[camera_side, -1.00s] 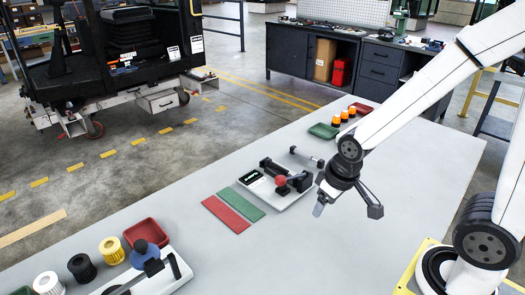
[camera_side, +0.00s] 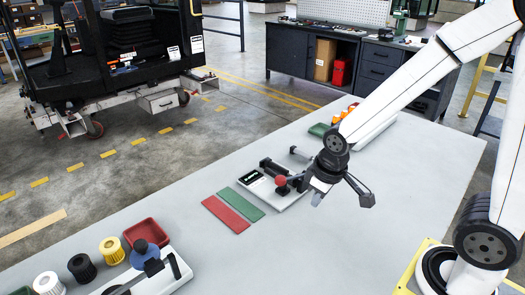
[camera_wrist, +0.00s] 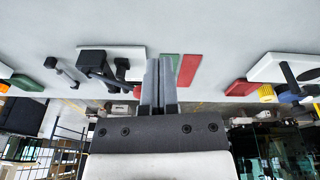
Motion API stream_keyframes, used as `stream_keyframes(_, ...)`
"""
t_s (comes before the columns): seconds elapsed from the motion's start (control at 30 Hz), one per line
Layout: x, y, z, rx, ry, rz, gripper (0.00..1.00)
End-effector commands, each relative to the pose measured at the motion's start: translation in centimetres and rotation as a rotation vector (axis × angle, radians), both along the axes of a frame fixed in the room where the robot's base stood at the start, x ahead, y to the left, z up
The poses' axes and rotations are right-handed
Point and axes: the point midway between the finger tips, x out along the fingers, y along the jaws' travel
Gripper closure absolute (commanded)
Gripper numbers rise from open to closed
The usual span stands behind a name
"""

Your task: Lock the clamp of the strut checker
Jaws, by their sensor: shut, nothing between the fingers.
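The strut checker, by its look the white-based fixture (camera_side: 258,190) with a small dark display, sits near the middle of the bench in the side view. A black clamp with a red ball knob (camera_side: 281,182) is on it. Whether the clamp is locked I cannot tell. My gripper (camera_side: 318,199) is shut and empty, pointing down beside the checker's right end and hiding part of it in the side view. In the wrist view, my shut fingers (camera_wrist: 159,82) lie just right of the checker's black clamp (camera_wrist: 100,66).
A loose strut-like part (camera_side: 299,153) lies behind the checker. Green (camera_side: 241,204) and red (camera_side: 226,214) strips lie in front-left of it. A blue-knobbed fixture (camera_side: 175,270), red tray (camera_side: 146,232) and several round filters stand at the lower left. The bench's right front is clear.

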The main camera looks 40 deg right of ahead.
Motion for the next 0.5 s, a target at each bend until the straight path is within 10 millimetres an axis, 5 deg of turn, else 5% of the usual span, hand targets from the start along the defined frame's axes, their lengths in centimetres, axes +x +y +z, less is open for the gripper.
stream_keyframes(0.5, 8.6, 0.8, 0.0, -0.207, 0.169, 0.510, 1.00)
